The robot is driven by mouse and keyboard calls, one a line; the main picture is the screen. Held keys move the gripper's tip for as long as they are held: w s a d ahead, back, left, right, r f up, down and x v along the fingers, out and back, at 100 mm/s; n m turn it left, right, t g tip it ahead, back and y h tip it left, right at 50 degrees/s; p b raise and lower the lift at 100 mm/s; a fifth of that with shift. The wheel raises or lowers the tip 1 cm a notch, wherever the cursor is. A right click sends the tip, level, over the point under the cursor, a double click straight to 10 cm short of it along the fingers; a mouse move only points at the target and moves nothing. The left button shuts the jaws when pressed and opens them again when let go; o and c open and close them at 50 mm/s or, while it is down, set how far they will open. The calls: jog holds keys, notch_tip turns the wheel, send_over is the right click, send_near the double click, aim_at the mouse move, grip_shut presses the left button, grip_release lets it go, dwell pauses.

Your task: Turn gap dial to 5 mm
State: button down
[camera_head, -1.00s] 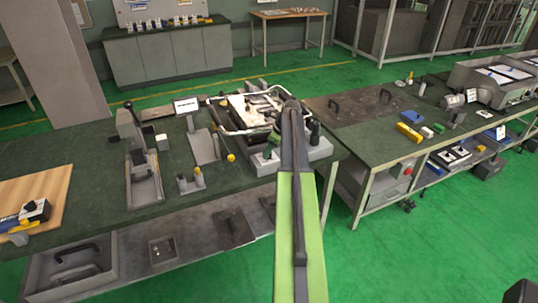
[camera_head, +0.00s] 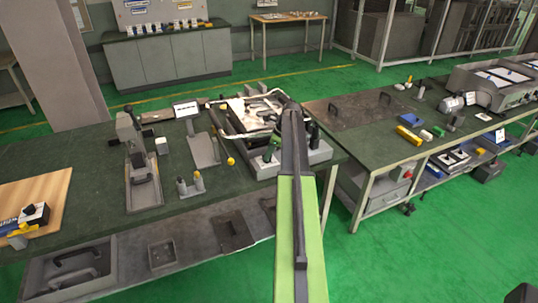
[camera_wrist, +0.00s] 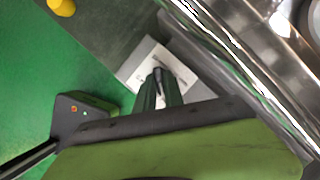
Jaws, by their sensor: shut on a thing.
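In the wrist view my gripper (camera_wrist: 158,76) points down at a pale grey block (camera_wrist: 137,65) beside the shiny metal frame. Its two dark green fingers are close together, shut on a small dark part that I take for the gap dial. The fingers hide most of the dial, and no scale or number can be read. In the head view my green and black arm reaches to the grey-based machine (camera_head: 318,153) on the green bench. The arm covers part of the machine's front, and the dial cannot be made out there.
A dark box with small orange and green lights (camera_wrist: 86,114) sits left of my gripper in the wrist view. A yellow ball knob (camera_head: 231,161) stands left of the machine. A lever device (camera_head: 140,165) stands further left.

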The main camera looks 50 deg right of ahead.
jog(key=shift+n+g+y, duration=0.6)
jog(key=shift+n, duration=1.6)
jog(key=c, duration=1.4)
grip_release()
jog(key=shift+c, duration=0.2)
jog(key=p+v, duration=1.6)
jog(key=v, duration=0.1)
jog(key=shift+r, duration=0.2)
